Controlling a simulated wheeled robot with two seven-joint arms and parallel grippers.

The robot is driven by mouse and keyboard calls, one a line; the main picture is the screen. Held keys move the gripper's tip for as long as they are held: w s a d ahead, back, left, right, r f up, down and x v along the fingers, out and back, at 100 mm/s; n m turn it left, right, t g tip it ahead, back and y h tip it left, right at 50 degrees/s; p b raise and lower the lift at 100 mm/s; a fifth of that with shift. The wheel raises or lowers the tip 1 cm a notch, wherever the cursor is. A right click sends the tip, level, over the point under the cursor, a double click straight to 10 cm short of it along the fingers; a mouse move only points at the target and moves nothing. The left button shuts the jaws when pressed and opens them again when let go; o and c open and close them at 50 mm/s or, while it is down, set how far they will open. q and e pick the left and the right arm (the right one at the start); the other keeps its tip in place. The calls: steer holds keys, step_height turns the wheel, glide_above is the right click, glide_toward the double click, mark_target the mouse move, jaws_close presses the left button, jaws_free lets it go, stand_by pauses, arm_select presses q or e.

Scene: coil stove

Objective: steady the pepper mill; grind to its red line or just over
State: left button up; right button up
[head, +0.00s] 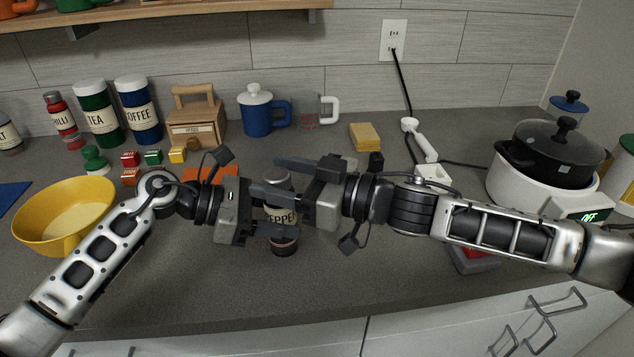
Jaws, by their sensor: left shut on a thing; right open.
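The pepper mill (281,217) stands upright on the counter in the middle of the head view. It has a greyish top, a cream label reading "PEPPER" and a dark lower part. My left gripper (286,211) is shut on the mill's body from the left. My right gripper (279,176) is open, with its fingers pointing left at the height of the mill's top. Fingers cover parts of the mill, and I cannot tell whether the right ones touch it. I cannot make out a red line on the mill.
A yellow bowl (65,215) stands at left. Canisters, small coloured boxes, a wooden box (196,132), a blue lidded mug (256,113) and a clear mug (310,110) stand behind. A white cooker (507,187) with a black pot stands right.

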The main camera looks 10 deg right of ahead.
steer(key=v, duration=0.9)
steer(key=shift+s+d, duration=0.2)
steer(key=shift+d, duration=0.1)
arm_select(q)
steer(key=o, duration=1.1)
